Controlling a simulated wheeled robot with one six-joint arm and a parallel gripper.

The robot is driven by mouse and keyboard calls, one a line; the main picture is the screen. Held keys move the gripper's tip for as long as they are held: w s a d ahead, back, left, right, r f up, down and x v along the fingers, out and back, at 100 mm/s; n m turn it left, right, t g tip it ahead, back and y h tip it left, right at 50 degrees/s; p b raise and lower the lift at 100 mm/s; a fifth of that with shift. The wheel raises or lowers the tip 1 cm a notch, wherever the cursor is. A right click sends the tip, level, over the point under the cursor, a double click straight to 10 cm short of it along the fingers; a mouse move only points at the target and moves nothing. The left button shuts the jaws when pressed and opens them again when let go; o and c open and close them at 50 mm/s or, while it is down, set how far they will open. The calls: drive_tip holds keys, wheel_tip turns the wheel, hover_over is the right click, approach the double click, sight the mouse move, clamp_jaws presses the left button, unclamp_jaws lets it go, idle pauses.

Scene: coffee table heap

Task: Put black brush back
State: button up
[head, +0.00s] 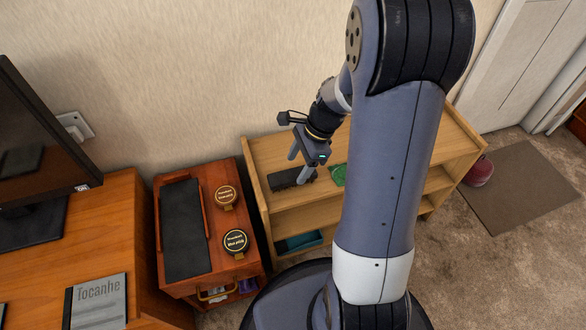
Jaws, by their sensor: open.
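A dark, oblong thing that looks like the black brush (284,180) lies on the top of the light wooden shelf, near its left end. My gripper (298,167) is above the shelf top, pointing down, with its two fingers apart. One finger overlaps the right part of the dark thing in the picture. I cannot tell whether the finger touches it. The gap between the fingers looks empty. My arm hides the middle of the shelf (257,160).
A green item (338,174) lies right of the dark thing. A teal item (303,241) sits in a lower compartment. A reddish cabinet (172,288) to the left bears a black mat (182,230) and two round tins (226,197). A desk (95,222) with a monitor stands further left.

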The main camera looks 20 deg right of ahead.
sight(294, 174)
drive_tip(key=p+v, duration=0.2)
drive_tip(key=v, duration=0.5)
drive_tip(key=shift+r, duration=0.15)
drive_tip(key=b+x, duration=0.5)
drive_tip(key=x, duration=0.7)
drive_tip(key=shift+f, duration=0.45)
wheel_tip(294, 174, up, 4)
drive_tip(key=shift+f+p, duration=0.15)
drive_tip(key=shift+p, duration=0.8)
drive_tip(key=shift+r, duration=0.7)
